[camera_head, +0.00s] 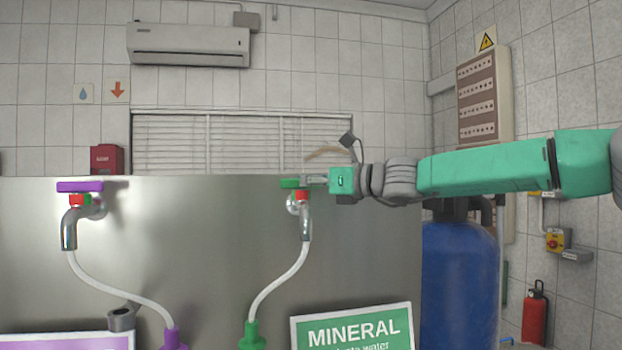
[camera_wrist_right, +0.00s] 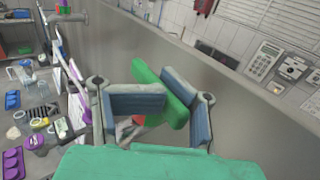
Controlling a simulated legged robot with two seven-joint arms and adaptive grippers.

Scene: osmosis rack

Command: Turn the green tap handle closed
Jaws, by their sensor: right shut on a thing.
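The green tap handle (camera_head: 291,183) sits on top of the right-hand tap (camera_head: 304,215), on the steel panel. In the right wrist view the green handle (camera_wrist_right: 160,94) lies between the two blue-grey finger pads. My right gripper (camera_head: 312,181) reaches in from the right and is shut on the handle; it also fills the middle of the right wrist view (camera_wrist_right: 170,104). A red collar shows just under the handle. The tap's lower body is mostly hidden in the wrist view. My left gripper is not in view.
A second tap with a purple handle (camera_head: 80,187) stands at the left of the steel panel (camera_head: 200,240). White hoses run down from both taps. A green MINERAL sign (camera_head: 352,328) is below right. A blue tank (camera_head: 459,285) stands beyond the panel, under my right arm.

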